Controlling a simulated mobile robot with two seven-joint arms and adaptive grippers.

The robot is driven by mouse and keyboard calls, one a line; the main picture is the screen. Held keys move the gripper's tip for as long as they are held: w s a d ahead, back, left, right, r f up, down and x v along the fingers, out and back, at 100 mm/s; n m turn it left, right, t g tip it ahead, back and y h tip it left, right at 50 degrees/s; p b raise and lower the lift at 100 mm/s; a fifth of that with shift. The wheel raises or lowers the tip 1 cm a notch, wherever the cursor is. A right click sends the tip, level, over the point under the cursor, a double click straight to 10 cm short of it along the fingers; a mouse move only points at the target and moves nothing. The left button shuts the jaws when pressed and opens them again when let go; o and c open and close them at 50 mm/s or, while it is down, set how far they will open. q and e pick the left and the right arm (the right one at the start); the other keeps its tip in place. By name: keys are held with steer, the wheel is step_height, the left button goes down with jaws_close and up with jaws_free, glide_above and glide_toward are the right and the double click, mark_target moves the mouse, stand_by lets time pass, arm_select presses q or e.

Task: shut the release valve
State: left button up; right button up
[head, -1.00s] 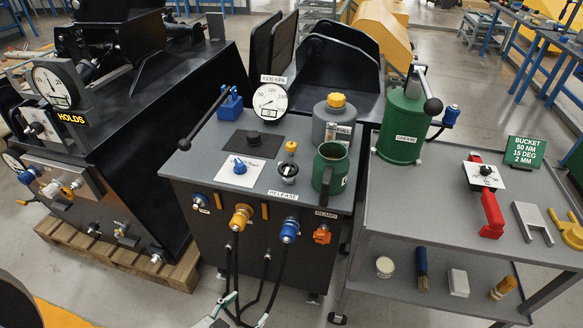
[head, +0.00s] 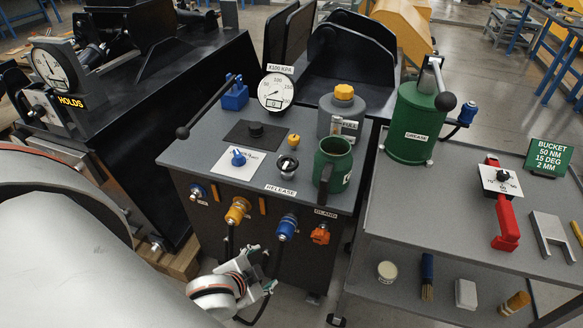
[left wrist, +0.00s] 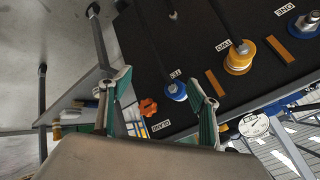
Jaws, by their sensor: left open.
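A small black knob with a silver collar (head: 287,165) stands on the grey bench top, just behind the RELEASE label (head: 280,189). A blue knob (head: 238,158) sits on a white card to its left. My left gripper (head: 264,274) is open and empty, low in front of the bench's front panel, below and apart from the RELEASE label. In the left wrist view its two green-padded fingers (left wrist: 160,84) are spread, with the blue coupler (left wrist: 176,90) appearing between them. The release knob does not show in that view. My right gripper is out of view.
Blue (head: 287,228) and yellow (head: 237,211) couplers with hoses and an orange knob (head: 320,234) stick out of the front panel. A green jug (head: 333,165), a grey bottle (head: 342,110) and a small yellow-capped fitting (head: 294,140) crowd the knob. A cart (head: 440,215) stands right.

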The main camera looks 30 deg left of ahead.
mark_target(288, 165)
arm_select(q)
steer(key=w+a+r+n+t+y+b, duration=0.1)
steer(key=w+a+r+n+y, duration=0.25)
steer(key=a, duration=0.25)
steer(key=w+a+r+n+y, duration=0.2)
steer(key=a+r+n+y, duration=0.1)
steer(key=a+r, duration=0.2)
steer(key=w+d+r+n+t, duration=0.1)
steer(key=w+d+t, duration=0.1)
steer(key=w, duration=0.2)
steer(key=w+d+r+n+t, duration=0.2)
steer(key=w, duration=0.2)
steer(key=w+d+r+n+t, duration=0.1)
steer(key=w+d+n+t, duration=0.1)
steer(key=w, duration=0.2)
steer(key=shift+r+t, duration=0.3)
steer(key=shift+t, duration=0.1)
steer(key=shift+w+d+r+h, duration=0.1)
steer(key=shift+w+d+h, duration=0.05)
steer(key=shift+d+h, duration=0.1)
steer(key=shift+w+a, duration=0.1)
steer(key=shift+w, duration=0.2)
steer(key=p+x, duration=0.2)
steer(key=x, duration=0.4)
steer(key=shift+r, duration=0.15)
steer(key=shift+w+a, duration=0.3)
steer(key=shift+w, duration=0.2)
steer(key=c, duration=1.1)
